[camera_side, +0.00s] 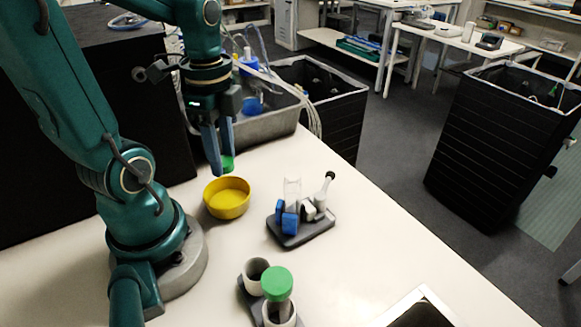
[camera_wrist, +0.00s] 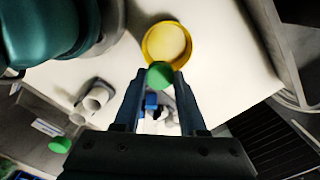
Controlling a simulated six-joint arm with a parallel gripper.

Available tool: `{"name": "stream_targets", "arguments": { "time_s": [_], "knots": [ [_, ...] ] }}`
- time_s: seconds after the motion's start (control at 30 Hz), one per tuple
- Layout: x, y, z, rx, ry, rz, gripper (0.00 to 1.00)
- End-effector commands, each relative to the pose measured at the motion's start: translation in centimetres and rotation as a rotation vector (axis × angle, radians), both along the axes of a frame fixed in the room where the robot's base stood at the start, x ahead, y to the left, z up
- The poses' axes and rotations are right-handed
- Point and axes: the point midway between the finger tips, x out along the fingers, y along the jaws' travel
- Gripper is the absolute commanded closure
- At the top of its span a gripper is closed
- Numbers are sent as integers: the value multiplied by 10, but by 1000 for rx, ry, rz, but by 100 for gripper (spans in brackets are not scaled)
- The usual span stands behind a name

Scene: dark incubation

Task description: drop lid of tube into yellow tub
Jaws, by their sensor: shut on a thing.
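My gripper (camera_side: 221,163) is shut on a green lid (camera_side: 228,163) and holds it above the yellow tub (camera_side: 227,200). In the wrist view the lid (camera_wrist: 160,75) sits between the fingertips (camera_wrist: 160,77) and overlaps the near rim of the yellow tub (camera_wrist: 148,44). The tub stands on the white table, and its visible inside looks empty. A clear tube (camera_side: 292,188) without a lid stands upright in a dark-based holder with blue clamp parts (camera_side: 289,222), right of the tub.
A second tube with a green lid (camera_side: 277,283) stands in a holder with white cups (camera_side: 256,270) at the table's front. A grey basin (camera_side: 268,127) with hoses lies behind the tub. A white dispenser-like part (camera_side: 322,196) rises from the clamp holder's base.

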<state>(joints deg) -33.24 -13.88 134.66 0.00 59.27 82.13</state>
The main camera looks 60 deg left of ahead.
Motion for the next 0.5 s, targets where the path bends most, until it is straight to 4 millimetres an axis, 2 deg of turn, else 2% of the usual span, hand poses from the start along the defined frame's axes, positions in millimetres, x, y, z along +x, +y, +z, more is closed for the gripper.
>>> {"name": "stream_targets", "arguments": {
  "time_s": [0.2, 0.5],
  "knots": [
    [0, 0, -17, -1, 2, -1, 100],
    [0, 0, -20, 1, -1, -1, 100]
  ]
}}
